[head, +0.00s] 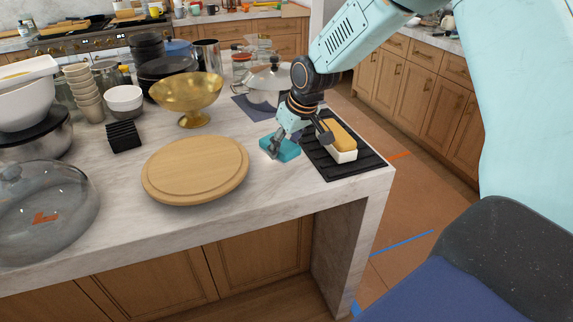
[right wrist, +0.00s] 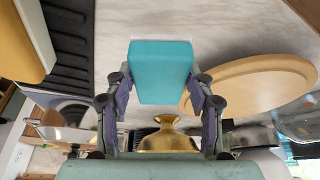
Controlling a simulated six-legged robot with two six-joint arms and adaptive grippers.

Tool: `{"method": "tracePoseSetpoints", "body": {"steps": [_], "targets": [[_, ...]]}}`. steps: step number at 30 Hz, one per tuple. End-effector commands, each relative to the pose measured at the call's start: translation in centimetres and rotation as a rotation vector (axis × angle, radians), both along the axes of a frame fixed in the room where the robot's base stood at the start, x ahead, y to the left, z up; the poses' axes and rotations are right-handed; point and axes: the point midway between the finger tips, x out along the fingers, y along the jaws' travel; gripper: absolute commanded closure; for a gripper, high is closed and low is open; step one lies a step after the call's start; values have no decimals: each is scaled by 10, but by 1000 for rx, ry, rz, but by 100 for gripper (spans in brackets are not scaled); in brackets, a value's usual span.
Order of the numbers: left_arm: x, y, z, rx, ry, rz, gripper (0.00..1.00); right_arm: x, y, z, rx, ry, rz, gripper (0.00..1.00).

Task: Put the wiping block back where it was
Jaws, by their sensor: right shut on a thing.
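The wiping block is a teal block (head: 285,151) with a pale face, at the right part of the marble island, just left of a black ridged mat (head: 357,172). My right gripper (head: 279,139) comes down from above and is shut on it. In the right wrist view the block (right wrist: 160,72) sits between the two fingers (right wrist: 160,100). The block is at or very near the counter top; I cannot tell whether it touches. The ridged mat also shows in the right wrist view (right wrist: 72,50). My left gripper is not in view.
A tan-topped white block (head: 343,155) stands on the mat, right of my gripper. A round wooden board (head: 195,169) lies to the left. A gold bowl (head: 187,90), lidded pot (head: 268,82) and black ridged holder (head: 123,137) stand behind. Bare marble lies in front.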

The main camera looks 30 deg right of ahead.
Motion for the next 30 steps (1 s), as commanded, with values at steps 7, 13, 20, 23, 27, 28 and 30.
{"method": "tracePoseSetpoints", "body": {"steps": [7,13,20,23,27,28,30], "targets": [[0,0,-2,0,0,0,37,-1,0,-20,-1,0,1,76],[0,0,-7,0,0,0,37,-3,-1,-48,-1,2,-1,76],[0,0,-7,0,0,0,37,-3,-1,-51,-1,-2,-3,76],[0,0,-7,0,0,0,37,-3,-1,-52,-1,-2,-3,76],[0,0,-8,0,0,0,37,-3,-1,-54,-1,-1,-3,43],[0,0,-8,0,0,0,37,-3,-1,-54,-1,-1,-3,40],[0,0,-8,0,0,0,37,-3,-1,-54,-1,-1,-3,34]]}}
